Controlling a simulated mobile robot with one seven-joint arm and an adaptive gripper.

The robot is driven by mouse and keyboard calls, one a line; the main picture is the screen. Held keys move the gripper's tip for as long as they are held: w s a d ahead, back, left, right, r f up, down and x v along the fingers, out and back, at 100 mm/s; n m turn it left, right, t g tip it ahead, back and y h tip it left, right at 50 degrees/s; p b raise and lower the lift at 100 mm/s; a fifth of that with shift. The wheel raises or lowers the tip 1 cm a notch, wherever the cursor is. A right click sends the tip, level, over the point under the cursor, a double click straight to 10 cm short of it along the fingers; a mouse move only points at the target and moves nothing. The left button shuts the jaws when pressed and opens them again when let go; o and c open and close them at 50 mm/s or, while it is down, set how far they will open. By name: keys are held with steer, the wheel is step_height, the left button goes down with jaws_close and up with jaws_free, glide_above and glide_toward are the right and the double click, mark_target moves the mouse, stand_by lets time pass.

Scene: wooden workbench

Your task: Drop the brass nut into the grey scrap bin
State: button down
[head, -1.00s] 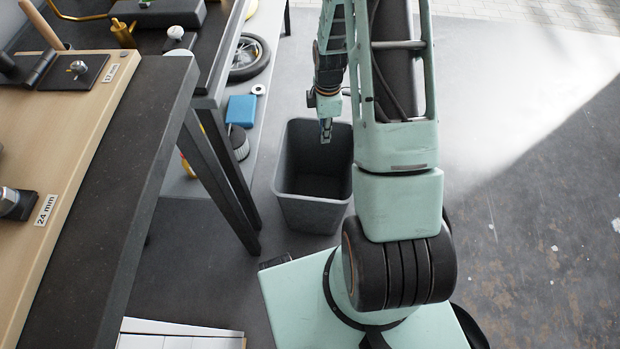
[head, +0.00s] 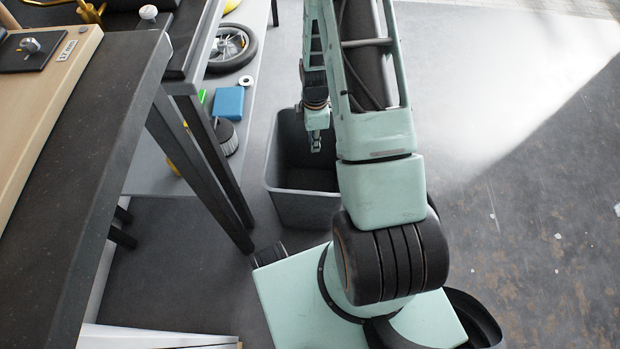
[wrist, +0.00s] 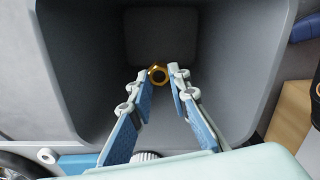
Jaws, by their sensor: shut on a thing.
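The grey scrap bin (head: 303,208) stands on the floor beside the bench, its open top facing up. My gripper (head: 316,146) points down over the bin's mouth in the head view. In the wrist view, my gripper (wrist: 158,76) has its blue-padded fingers on either side of the brass nut (wrist: 158,69), shut on it at the tips. The bin's walls (wrist: 85,75) surround the nut in that view, and the bin floor behind it looks empty. The nut cannot be made out in the head view.
The workbench (head: 85,170) is at the left, with dark legs close to the bin. A lower shelf (head: 160,182) holds a blue box (head: 229,102), a wheel (head: 232,48) and a dark ribbed cylinder (head: 226,137). Open floor (head: 540,200) lies to the right.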

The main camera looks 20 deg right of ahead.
steer(key=c, duration=1.7)
jaws_free()
steer(key=shift+c, duration=0.2)
step_height(320, 180, up, 12)
